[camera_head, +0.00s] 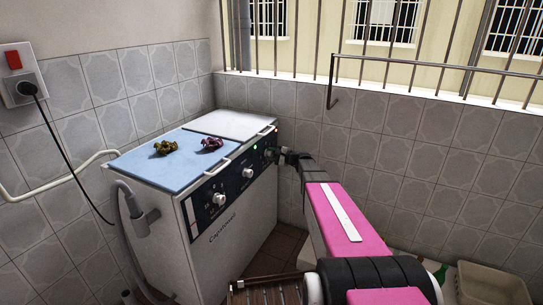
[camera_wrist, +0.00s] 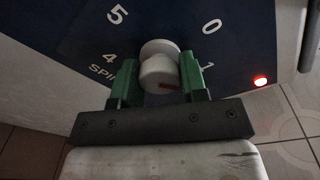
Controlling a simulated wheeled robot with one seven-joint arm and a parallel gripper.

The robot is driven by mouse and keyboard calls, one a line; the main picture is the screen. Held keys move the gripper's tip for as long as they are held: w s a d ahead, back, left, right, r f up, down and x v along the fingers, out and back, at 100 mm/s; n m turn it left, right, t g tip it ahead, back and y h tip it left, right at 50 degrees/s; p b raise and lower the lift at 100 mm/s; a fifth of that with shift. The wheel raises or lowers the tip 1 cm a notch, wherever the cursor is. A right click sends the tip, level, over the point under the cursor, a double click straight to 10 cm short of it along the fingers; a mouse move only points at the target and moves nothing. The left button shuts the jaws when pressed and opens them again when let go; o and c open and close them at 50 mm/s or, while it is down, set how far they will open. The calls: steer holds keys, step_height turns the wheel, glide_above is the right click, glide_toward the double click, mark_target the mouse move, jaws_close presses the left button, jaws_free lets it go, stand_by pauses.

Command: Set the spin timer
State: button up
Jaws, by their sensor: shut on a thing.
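The washing machine (camera_head: 228,242) is a white twin-tub with a dark control panel, seen at the left of the head view. In the wrist view, the spin timer knob (camera_wrist: 160,71) is white with a red mark pointing right, toward the 1. The panel (camera_wrist: 82,40) around it shows the numbers 0, 1, 4 and 5 and part of the word SPIN. My gripper (camera_wrist: 159,82) has green fingers, one on each side of the knob, and is shut on it. In the head view my gripper (camera_head: 277,154) is at the far end of the panel, the knob mostly hidden.
A red light (camera_wrist: 261,80) glows on the panel right of the knob. Two crumpled cloths (camera_head: 166,147) (camera_head: 212,143) lie on the blue lid (camera_head: 150,172). A tiled wall and window bars stand behind. A beige crate (camera_head: 490,283) sits at the lower right.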

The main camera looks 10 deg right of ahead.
steer(key=shift+f, duration=0.1)
stand_by(0.5)
steer(key=o, duration=0.9)
steer(key=v, duration=1.1)
steer(key=shift+a, duration=0.1)
